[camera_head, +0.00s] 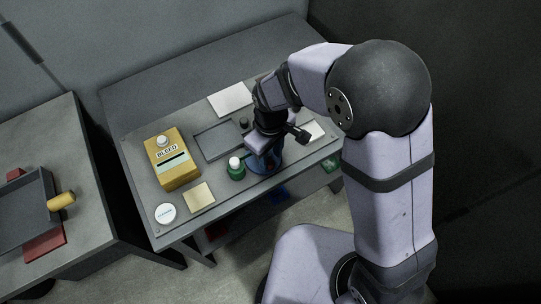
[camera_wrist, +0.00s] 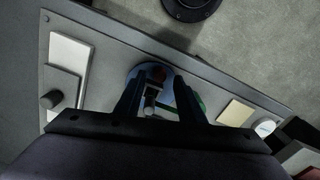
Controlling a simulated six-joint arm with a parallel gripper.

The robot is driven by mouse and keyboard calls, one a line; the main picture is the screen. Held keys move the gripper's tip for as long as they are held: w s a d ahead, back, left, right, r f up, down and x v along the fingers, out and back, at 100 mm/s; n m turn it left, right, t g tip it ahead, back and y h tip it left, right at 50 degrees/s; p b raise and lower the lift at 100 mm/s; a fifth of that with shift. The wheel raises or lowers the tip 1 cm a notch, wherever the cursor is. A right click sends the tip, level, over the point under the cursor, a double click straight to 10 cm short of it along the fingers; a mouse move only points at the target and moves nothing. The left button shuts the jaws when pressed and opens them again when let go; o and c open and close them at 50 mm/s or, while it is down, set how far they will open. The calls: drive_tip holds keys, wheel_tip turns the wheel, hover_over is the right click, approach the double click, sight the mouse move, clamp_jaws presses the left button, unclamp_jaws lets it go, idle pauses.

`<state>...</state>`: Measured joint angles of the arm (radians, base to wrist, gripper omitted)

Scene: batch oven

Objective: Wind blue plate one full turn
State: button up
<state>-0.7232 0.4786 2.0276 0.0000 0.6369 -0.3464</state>
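The blue plate (camera_head: 258,168) is a round disc near the front edge of the grey bench, mostly covered by my gripper in the head view. In the wrist view the blue plate (camera_wrist: 167,88) lies beyond my fingers, with a small dark reddish part and a short pale-and-black piece showing between them. My gripper (camera_head: 264,155) points down over the plate. In the wrist view my gripper (camera_wrist: 159,76) has its two fingers apart, one on each side of these parts. I cannot tell whether either finger touches them.
A yellow BLEED box (camera_head: 172,168), a cream pad (camera_head: 199,197) and a white round dial (camera_head: 165,213) are farther left. A grey tray (camera_head: 216,141) and a white panel (camera_head: 230,99) lie behind.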

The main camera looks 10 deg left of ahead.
sight(259, 169)
drive_tip(key=shift+f, duration=0.95)
clamp_jaws()
drive_tip(key=shift+s+a+m, duration=0.15)
drive_tip(key=shift+m, duration=0.25)
drive_tip(key=shift+s+a+r+m, duration=0.15)
drive_tip(key=shift+a+m, duration=0.15)
drive_tip(key=shift+m, duration=0.65)
drive_tip(key=shift+s+a+f+m, duration=0.15)
drive_tip(key=shift+a+m, duration=0.15)
drive_tip(key=shift+m, duration=0.65)
drive_tip(key=shift+s+a+r+m+p, duration=0.1)
drive_tip(key=shift+a+m, duration=0.2)
drive_tip(key=shift+m, duration=0.45)
drive_tip(key=shift+w+a+f+m+p, duration=0.1)
drive_tip(key=shift+a+m, duration=0.15)
drive_tip(key=shift+m, duration=0.45)
drive_tip(key=shift+s+a+r+m+p, duration=0.1)
drive_tip(key=shift+a+m, duration=0.2)
drive_tip(key=shift+m, duration=0.45)
